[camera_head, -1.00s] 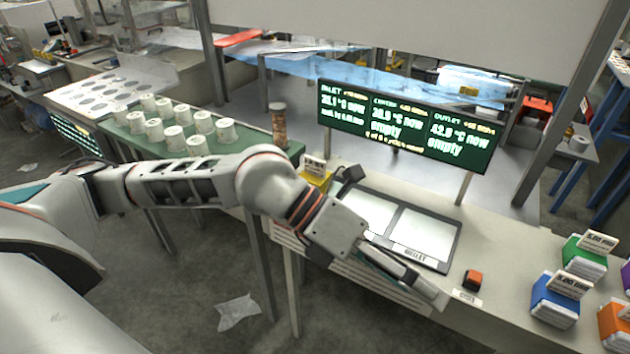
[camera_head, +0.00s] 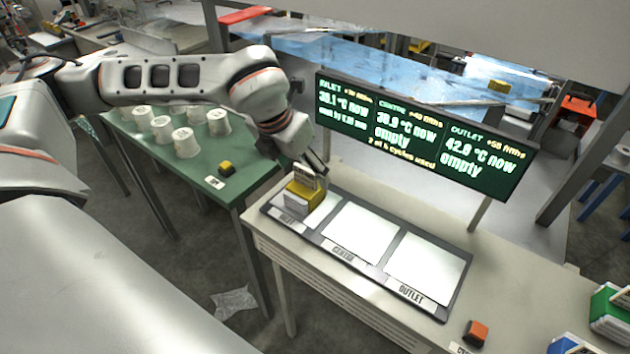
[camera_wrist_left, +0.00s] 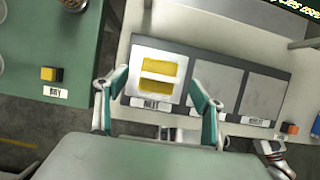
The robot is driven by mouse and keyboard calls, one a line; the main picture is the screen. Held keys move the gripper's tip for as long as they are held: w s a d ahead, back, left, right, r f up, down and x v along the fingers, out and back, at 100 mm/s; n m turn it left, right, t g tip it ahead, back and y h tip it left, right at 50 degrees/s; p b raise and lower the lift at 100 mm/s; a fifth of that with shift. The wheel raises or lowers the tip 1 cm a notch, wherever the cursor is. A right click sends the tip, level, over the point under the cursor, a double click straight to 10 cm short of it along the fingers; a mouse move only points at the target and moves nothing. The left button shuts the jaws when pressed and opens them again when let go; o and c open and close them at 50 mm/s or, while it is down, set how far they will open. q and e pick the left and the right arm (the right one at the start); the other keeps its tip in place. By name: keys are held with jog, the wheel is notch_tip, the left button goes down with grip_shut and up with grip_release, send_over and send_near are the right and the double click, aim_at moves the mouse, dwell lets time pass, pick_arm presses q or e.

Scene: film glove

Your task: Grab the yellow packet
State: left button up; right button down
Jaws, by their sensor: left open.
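The yellow packet (camera_head: 300,203) stands on the inlet pad (camera_head: 325,206) at the left end of a dark three-pad tray, with a pale label card on it. In the left wrist view the packet (camera_wrist_left: 158,76) shows as two yellow strips on the white inlet pad. My left gripper (camera_head: 312,168) is at the packet's upper back side in the head view. In the wrist view its open fingers (camera_wrist_left: 160,80) stand on either side of the packet, with gaps at both sides; contact is not visible.
The centre pad (camera_head: 359,233) and outlet pad (camera_head: 425,268) are bare. A green display (camera_head: 420,135) stands behind the tray. A red button (camera_head: 475,332) is at the front right. White cups (camera_head: 186,143) and a yellow-topped button (camera_head: 227,168) are on the green table.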

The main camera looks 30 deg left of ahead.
aim_at(310, 182)
pick_arm(q)
jog(key=shift+x, duration=1.05)
jog(key=x, duration=0.4)
jog(key=shift+w+f+p, duration=0.1)
jog(key=shift+w+p, duration=0.1)
jog(key=shift+p, duration=0.2)
jog(key=shift+w+f, duration=0.15)
jog(key=shift+f, duration=0.25)
jog(key=c, duration=1.2)
jog(key=shift+c, duration=0.8)
pick_arm(e)
jog(key=shift+s+r, duration=0.1)
jog(key=shift+s, duration=0.5)
